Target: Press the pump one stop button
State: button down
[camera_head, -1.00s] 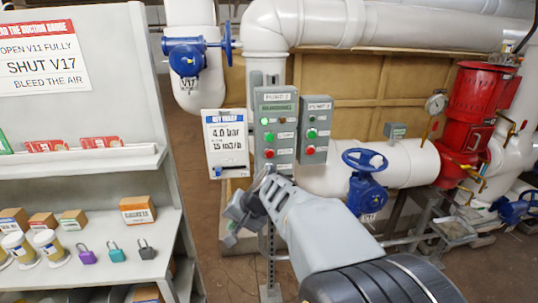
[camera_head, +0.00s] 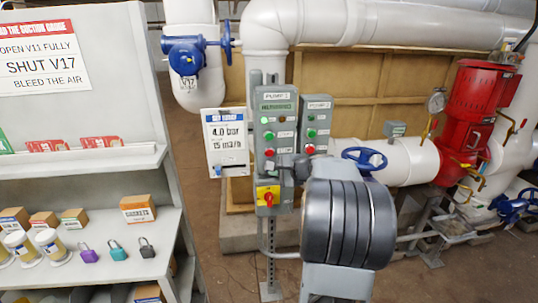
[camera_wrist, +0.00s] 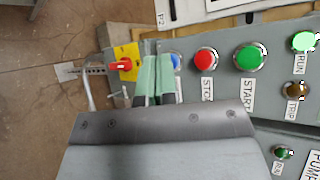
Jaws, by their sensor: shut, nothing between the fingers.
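The pump one control box (camera_head: 262,100) is a grey panel on a post. Its red stop button (camera_head: 269,152) sits below a green start button (camera_head: 269,136). In the wrist view the stop button (camera_wrist: 205,60) shows clear, between the green start button (camera_wrist: 250,57) and a partly covered blue button (camera_wrist: 176,62). My gripper (camera_wrist: 155,66) is shut, with its pale green fingertips beside the blue button and left of the stop button in that view. Whether the tips touch the panel I cannot tell. In the head view my wrist mostly hides the gripper.
A yellow isolator with a red knob (camera_head: 267,195) is low on the pump one box. The pump two box (camera_head: 316,110), with its own red button (camera_head: 310,149), stands close at right. A blue-wheeled valve (camera_head: 364,158) is behind my arm. A shelf (camera_head: 150,215) stands left.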

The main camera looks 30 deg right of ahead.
aim_at(270, 156)
jog(key=shift+w, duration=0.1)
jog(key=shift+w+d+p, duration=0.65)
jog(key=shift+w, duration=0.65)
jog(key=shift+w+d+p, duration=0.6)
jog(key=shift+w, duration=0.7)
jog(key=shift+w+d+p, duration=0.65)
jog(key=shift+w, duration=0.65)
jog(key=shift+w, duration=0.1)
jog(key=shift+w+d, duration=0.15)
jog(key=shift+w, duration=0.1)
jog(key=shift+w+d, duration=0.2)
jog(key=shift+w, duration=0.2)
jog(key=shift+s, duration=0.15)
jog(key=shift+s+a+b, duration=0.35)
jog(key=shift+s+b, duration=0.3)
jog(key=shift+b, duration=0.15)
